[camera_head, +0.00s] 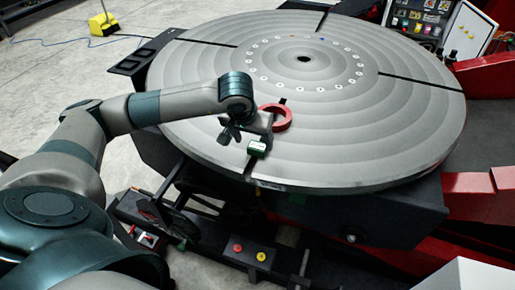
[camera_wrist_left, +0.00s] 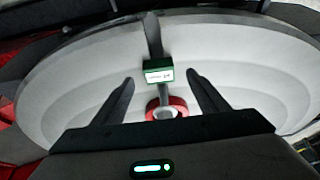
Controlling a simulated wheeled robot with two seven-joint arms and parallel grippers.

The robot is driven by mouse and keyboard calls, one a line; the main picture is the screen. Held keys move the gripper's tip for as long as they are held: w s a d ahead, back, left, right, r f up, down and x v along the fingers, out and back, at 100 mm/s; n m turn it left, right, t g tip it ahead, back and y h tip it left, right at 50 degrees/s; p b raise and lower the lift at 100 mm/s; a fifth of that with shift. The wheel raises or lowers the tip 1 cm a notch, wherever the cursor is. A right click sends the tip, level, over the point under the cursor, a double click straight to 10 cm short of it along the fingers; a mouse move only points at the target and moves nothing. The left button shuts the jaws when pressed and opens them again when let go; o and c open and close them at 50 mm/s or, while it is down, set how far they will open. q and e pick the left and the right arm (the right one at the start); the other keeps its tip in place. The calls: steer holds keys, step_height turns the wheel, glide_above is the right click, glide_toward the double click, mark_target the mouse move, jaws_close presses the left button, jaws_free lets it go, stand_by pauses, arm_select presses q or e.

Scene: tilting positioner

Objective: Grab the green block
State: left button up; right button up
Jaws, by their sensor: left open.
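The green block (camera_head: 256,149) is small, with a white label on its face. It lies on the round grey turntable (camera_head: 410,135), near the rim closest to me, by a dark radial slot. In the left wrist view the block (camera_wrist_left: 158,65) is about centred between the fingertips and slightly beyond them. My left gripper (camera_head: 248,130) is open and empty, just behind the block in the head view. Its two dark fingers (camera_wrist_left: 160,78) stand apart, not touching the block. My right gripper is not in view.
A red ring (camera_head: 289,117) lies on the turntable beside my left gripper; it also shows between the fingers in the wrist view (camera_wrist_left: 180,103). Dark slots cut the turntable. A base with red and yellow buttons (camera_head: 249,252) sits below the rim. The right side of the turntable is clear.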

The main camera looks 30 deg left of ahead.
mark_target(257, 145)
arm_select(q)
steer(key=shift+w+f+p, duration=0.4)
steer(key=shift+f+p, duration=0.1)
steer(key=shift+p, duration=0.25)
steer(key=p+x, duration=0.1)
steer(key=x, duration=0.2)
steer(key=shift+w, duration=0.15)
steer(key=shift+w+f+p, duration=0.2)
steer(key=shift+f+p, duration=0.1)
steer(key=shift+f, duration=0.1)
steer(key=shift+a+r, duration=0.1)
steer(key=c, duration=1.6)
steer(key=shift+r, duration=0.1)
